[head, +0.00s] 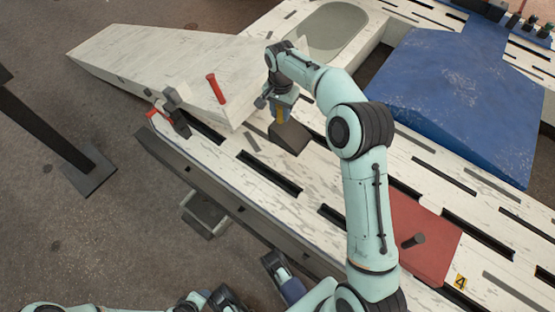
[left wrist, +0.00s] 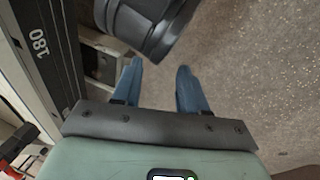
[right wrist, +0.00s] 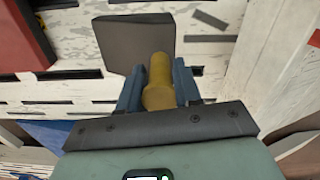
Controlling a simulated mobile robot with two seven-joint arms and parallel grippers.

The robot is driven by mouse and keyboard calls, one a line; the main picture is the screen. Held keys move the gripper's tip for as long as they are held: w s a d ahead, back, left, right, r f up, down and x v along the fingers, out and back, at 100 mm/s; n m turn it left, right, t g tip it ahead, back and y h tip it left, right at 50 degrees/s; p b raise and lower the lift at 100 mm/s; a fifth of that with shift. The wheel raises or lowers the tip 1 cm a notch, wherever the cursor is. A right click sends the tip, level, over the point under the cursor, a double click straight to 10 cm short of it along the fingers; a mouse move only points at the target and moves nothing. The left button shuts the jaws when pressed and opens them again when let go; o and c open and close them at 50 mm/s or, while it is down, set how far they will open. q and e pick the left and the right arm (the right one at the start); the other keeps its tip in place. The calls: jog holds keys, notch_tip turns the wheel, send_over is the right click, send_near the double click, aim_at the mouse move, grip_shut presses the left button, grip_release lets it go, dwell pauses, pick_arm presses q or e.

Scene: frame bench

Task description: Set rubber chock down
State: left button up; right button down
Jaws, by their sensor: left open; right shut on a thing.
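The rubber chock (head: 290,136) is a dark, blocky piece with a yellow handle. It shows in the right wrist view as a dark slab (right wrist: 135,42) beyond the fingers, with the yellow handle (right wrist: 159,78) between them. My right gripper (head: 283,108) is shut on the handle and holds the chock over the pale slotted bench deck (head: 330,178), beside the white ramp. I cannot tell whether the chock touches the deck. My left gripper (left wrist: 159,67) is open and empty, over the floor beside the bench edge in the left wrist view.
A long white ramp (head: 150,60) with a red handle (head: 216,88) lies left of the chock. A clamp (head: 177,112) stands at the bench edge. A blue panel (head: 460,95) lies at the right. A red plate (head: 425,237) with a dark peg lies at the front right.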

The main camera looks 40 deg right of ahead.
aim_at(281, 124)
jog(key=shift+w+d, duration=0.5)
jog(key=shift+w, duration=0.05)
pick_arm(q)
jog(key=w+a+f+t+b, duration=0.1)
jog(key=w+a+f+b, duration=0.1)
jog(key=w+f, duration=0.15)
pick_arm(e)
notch_tip(281, 124, down, 9)
notch_tip(281, 124, down, 4)
jog(key=shift+f+b, duration=0.2)
jog(key=shift+b, duration=0.45)
pick_arm(q)
jog(key=shift+n+g, duration=0.4)
jog(key=shift+g, duration=0.4)
jog(key=shift+s+a+f+b, duration=0.25)
jog(key=shift+s+f+b, duration=0.1)
jog(key=shift+s+f, duration=0.6)
jog(key=shift+s+a+f+b, duration=0.2)
jog(key=shift+s+f+b, duration=0.15)
jog(key=shift+s+f, duration=0.55)
pick_arm(e)
notch_tip(281, 124, down, 6)
jog(key=shift+f, duration=0.2)
pick_arm(q)
jog(key=shift+s, duration=0.2)
pick_arm(e)
jog(key=shift+f, duration=0.1)
jog(key=c, duration=0.8)
grip_release()
